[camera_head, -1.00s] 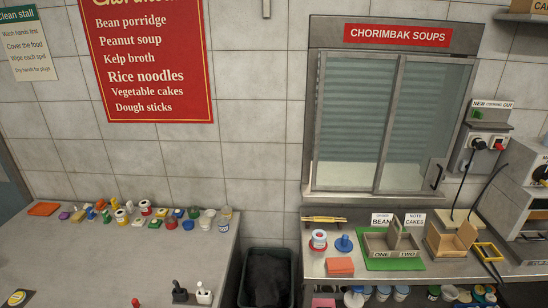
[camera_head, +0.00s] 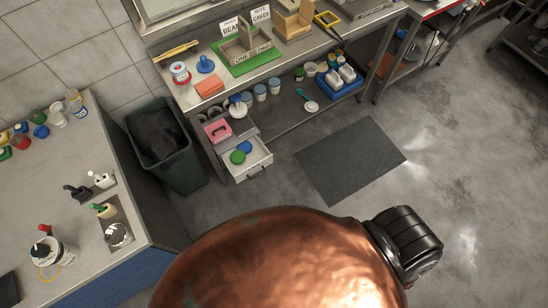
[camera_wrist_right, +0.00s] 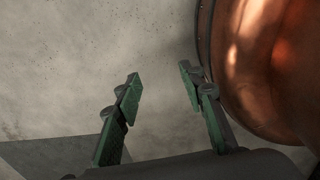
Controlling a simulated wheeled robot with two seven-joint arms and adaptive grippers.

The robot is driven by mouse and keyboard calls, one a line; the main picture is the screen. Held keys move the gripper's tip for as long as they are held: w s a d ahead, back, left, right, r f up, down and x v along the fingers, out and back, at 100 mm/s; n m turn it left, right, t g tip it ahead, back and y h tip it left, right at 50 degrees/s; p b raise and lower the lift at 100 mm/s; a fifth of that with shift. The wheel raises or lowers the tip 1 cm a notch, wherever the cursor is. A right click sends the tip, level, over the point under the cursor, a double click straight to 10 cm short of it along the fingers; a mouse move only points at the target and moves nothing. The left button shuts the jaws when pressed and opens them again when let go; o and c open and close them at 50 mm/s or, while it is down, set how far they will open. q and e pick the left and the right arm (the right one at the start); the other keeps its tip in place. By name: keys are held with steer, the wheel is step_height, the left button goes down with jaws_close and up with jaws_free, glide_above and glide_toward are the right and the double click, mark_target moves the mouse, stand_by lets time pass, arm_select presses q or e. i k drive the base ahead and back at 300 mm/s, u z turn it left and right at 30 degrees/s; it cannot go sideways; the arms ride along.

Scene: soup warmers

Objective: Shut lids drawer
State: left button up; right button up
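The lids drawer (camera_head: 262,168) is pulled out below the left end of the steel counter in the head view. Its pale front has a dark handle (camera_head: 257,175). A green lid (camera_head: 238,157) and a blue lid (camera_head: 244,147) lie inside. My right gripper (camera_wrist_right: 158,76) shows only in the right wrist view. Its two green-padded fingers are spread apart with nothing between them, over bare grey floor. The drawer is not in the right wrist view. My left gripper is in neither current view.
A dark bin (camera_head: 165,148) stands left of the drawer. The counter (camera_head: 285,80) above holds a green mat (camera_head: 235,68) with wooden boxes. The lower shelf holds jars and a blue crate (camera_head: 347,91). A dark floor mat (camera_head: 350,160) lies to the right. The floor before the drawer looks clear.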

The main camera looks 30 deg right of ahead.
mark_target(259, 156)
steer(key=z, duration=0.45)
steer(key=k, duration=0.8)
steer(key=u, duration=1.1)
